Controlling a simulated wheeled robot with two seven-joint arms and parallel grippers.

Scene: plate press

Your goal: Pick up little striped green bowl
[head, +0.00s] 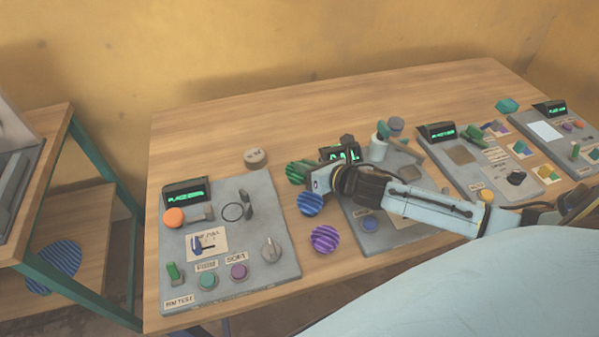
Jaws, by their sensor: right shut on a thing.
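The little striped green bowl (295,173) is near the middle of the table, left of a control panel with a small green display. My right gripper (309,180) reaches it from the right and is shut on the bowl's right side. The fingers hide part of that side. I cannot tell whether the bowl touches the table. My left gripper is not in view.
A striped blue bowl (310,204) and a striped purple bowl (325,239) lie just in front. A grey panel (225,275) with knobs and buttons stands left. A round brown piece (255,158) lies behind. The table's back left is clear.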

